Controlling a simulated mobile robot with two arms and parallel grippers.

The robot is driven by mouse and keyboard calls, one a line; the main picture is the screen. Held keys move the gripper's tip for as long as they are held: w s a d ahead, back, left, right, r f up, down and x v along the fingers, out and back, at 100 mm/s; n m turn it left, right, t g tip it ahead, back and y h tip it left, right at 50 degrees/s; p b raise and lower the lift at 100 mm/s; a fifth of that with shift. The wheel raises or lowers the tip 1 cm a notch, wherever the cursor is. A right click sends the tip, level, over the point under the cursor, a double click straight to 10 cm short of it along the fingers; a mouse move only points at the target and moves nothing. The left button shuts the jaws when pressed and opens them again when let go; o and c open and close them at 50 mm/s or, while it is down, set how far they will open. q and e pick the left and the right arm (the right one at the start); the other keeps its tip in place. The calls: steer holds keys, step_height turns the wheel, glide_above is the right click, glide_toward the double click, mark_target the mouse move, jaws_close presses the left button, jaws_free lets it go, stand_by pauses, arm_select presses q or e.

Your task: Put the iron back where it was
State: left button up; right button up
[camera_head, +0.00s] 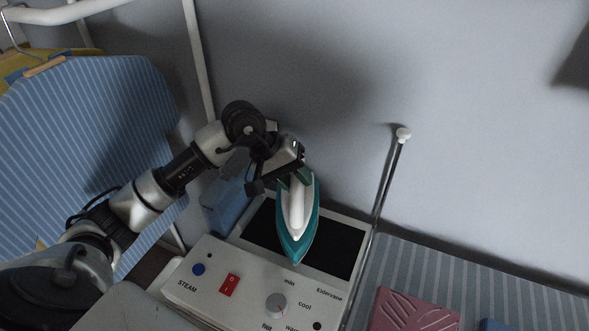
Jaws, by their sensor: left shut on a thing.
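The iron (297,218) is teal and white and shows in the head view near the middle, with its tip pointing down in the picture. My left gripper (290,178) is shut on the iron at its upper end. The iron is over the black pad (338,250) of a white steam station (205,281). I cannot tell whether it touches the pad. The gripper hides part of the iron's rear and handle. My right gripper is not in view.
The station's front panel has a red switch (229,285) and a dial (275,305). A thin metal rod (387,185) stands right of it. A striped ironing surface (450,270) with a pink folded cloth (412,312) lies at right. Blue striped fabric (85,130) hangs at left.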

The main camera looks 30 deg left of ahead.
arm_select(q)
steer(key=shift+p, duration=0.45)
steer(key=shift+w+f, duration=0.25)
steer(key=shift+w, duration=0.1)
steer(key=shift+s+f+b, duration=0.15)
steer(key=shift+b, duration=0.3)
steer(key=shift+f, duration=0.1)
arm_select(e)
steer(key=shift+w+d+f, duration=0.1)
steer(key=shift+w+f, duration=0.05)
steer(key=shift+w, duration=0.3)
arm_select(q)
steer(key=shift+f+b, duration=0.35)
steer(key=shift+b, duration=0.35)
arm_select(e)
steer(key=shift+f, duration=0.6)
arm_select(q)
steer(key=o, duration=0.6)
steer(key=shift+f, duration=0.1)
steer(key=o, duration=0.4)
steer(key=shift+c, duration=0.2)
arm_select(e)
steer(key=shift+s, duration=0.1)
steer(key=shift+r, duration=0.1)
